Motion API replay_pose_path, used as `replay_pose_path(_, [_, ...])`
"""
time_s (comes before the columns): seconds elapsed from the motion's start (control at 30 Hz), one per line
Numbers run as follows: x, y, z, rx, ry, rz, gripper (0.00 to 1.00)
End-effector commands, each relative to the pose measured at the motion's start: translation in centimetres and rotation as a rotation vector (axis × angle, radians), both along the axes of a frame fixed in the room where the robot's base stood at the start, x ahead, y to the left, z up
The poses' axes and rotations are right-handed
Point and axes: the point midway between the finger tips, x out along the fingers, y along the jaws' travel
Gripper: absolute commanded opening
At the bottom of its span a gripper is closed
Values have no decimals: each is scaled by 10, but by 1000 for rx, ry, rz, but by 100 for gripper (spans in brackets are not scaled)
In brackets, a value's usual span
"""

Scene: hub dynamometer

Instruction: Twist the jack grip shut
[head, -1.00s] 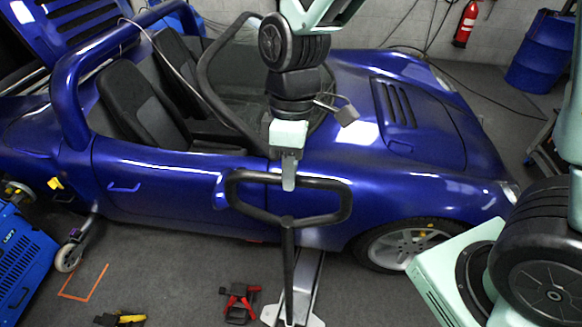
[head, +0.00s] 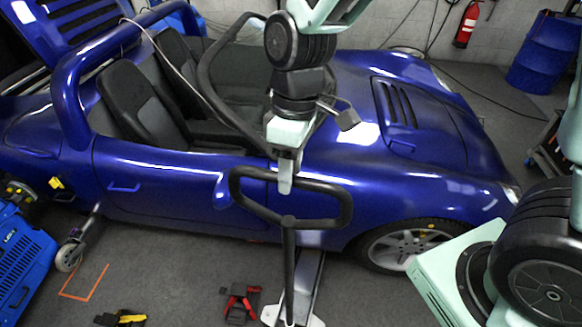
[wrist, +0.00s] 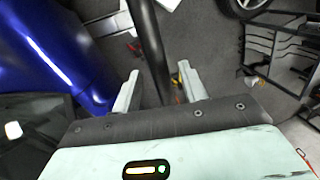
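The jack grip (head: 342,205) is a black loop handle on top of an upright black post (head: 289,265). My gripper (head: 285,186) points down at the grip's top bar, a little left of the loop's middle. In the wrist view its two pale fingers (wrist: 159,68) stand apart. A black bar of the grip (wrist: 148,40) runs between them, with a gap visible on each side. The gripper is open. In the head view the finger hides part of the top bar; whether it touches the bar cannot be told.
A blue open-top car (head: 165,190) stands close behind the grip. The jack's pale base (head: 308,285) lies on the grey floor below. A red and black tool (head: 240,300) lies left of it. A blue cart (head: 18,255) stands at the far left.

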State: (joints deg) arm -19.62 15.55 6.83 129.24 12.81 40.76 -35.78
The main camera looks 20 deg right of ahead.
Motion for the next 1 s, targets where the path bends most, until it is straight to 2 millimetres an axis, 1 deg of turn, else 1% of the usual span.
replay_pose_path(0.33, [-1, 0, 0, -1, 2, 4, 42])
replay_pose_path(0.47, [1, -1, 6, 0, 0, 3, 42])
replay_pose_path(0.57, [4, -2, 20, 2, -4, 2, 42])
replay_pose_path(0.67, [8, -5, 40, 2, -5, 2, 42])
replay_pose_path(1.0, [19, -15, 119, 1, -4, 0, 42])
